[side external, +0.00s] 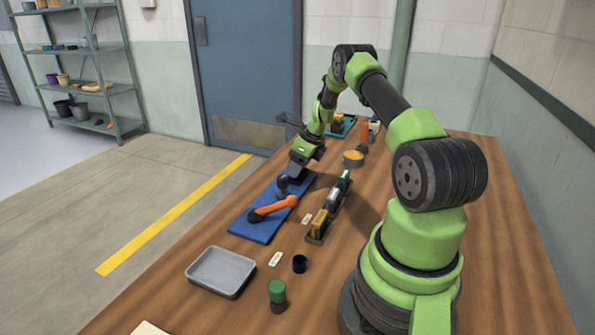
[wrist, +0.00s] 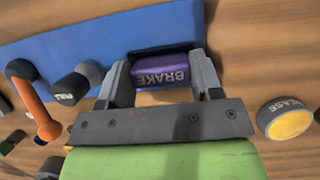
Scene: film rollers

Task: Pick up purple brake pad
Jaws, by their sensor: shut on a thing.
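The purple brake pad (wrist: 160,75), with BRAKE lettered on it, shows in the wrist view between the two fingers of my gripper (wrist: 162,82). The fingers are closed against its two ends. A dark edge or slot borders it on the blue mat (wrist: 60,36). In the side external view, my gripper (side external: 284,184) is low over the far part of the blue mat (side external: 252,230). The pad is hidden there behind the gripper. I cannot tell whether the pad is clear of the mat.
An orange-handled tool (side external: 273,209) lies on the mat, close to the gripper. A rack of small blocks (side external: 330,208) stands to its right. A grey tray (side external: 221,271), a green-topped cylinder (side external: 277,295) and a dark blue cup (side external: 300,263) are nearer the camera. A yellow-topped round container (side external: 353,158) stands behind.

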